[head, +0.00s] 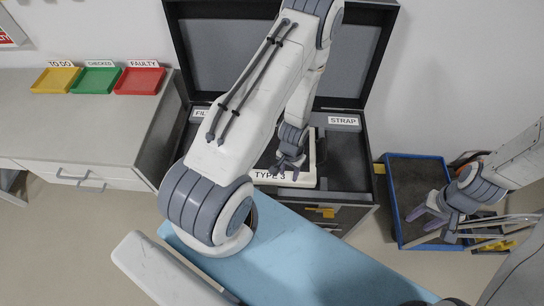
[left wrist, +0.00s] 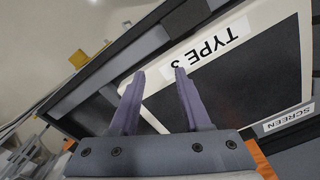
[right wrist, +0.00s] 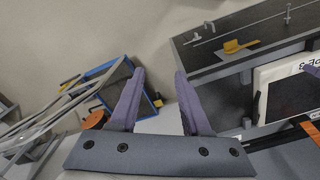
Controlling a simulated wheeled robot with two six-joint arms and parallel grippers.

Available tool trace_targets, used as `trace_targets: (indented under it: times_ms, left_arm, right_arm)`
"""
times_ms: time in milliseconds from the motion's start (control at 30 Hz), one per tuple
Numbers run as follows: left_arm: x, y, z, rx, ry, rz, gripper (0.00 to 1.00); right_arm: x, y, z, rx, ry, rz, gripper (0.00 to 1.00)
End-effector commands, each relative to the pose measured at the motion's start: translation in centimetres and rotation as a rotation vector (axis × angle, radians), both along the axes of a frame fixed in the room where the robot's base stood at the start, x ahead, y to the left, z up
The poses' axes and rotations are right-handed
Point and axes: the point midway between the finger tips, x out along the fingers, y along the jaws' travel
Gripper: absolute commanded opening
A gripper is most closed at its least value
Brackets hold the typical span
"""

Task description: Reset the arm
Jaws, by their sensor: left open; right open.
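My left arm reaches across the middle of the head view. Its left gripper (head: 289,172) is over the white TYPE 3 panel (head: 305,180) in the open black case. In the left wrist view the left gripper (left wrist: 160,76) has its purple fingers apart and empty, just in front of the panel edge (left wrist: 157,80). My right gripper (head: 428,226) hangs at the right over the blue-rimmed dark tray. In the right wrist view the right gripper (right wrist: 160,76) is open and empty. My left arm hides part of the case and the FIL label.
The black case (head: 385,40) stands with its lid up against the wall; its STRAP label (head: 343,121) shows. Yellow (head: 56,80), green (head: 95,80) and red (head: 139,80) trays sit on the left counter. A blue-rimmed tray (head: 408,170) is at the right. A light-blue surface (head: 300,262) lies in front.

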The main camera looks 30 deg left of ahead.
Motion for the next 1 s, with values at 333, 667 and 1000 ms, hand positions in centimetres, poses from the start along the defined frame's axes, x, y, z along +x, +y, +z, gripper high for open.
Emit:
trace_targets:
  times_ms: [333,667,1000]
  left_arm:
    - [0.0,0.0,0.0,0.000,0.000,0.000,0.47]
    - [0.0,0.0,0.1,0.000,0.000,0.000,0.47]
    - [2.4,-5.4,9.9,-0.002,-0.027,-0.140,0.47]
  right_arm:
    - [0.0,0.1,0.7,0.000,0.001,0.001,0.47]
    - [0.0,0.1,0.7,0.000,0.000,0.002,0.47]
    - [-0.5,5.0,7.1,0.007,-0.023,0.137,0.47]
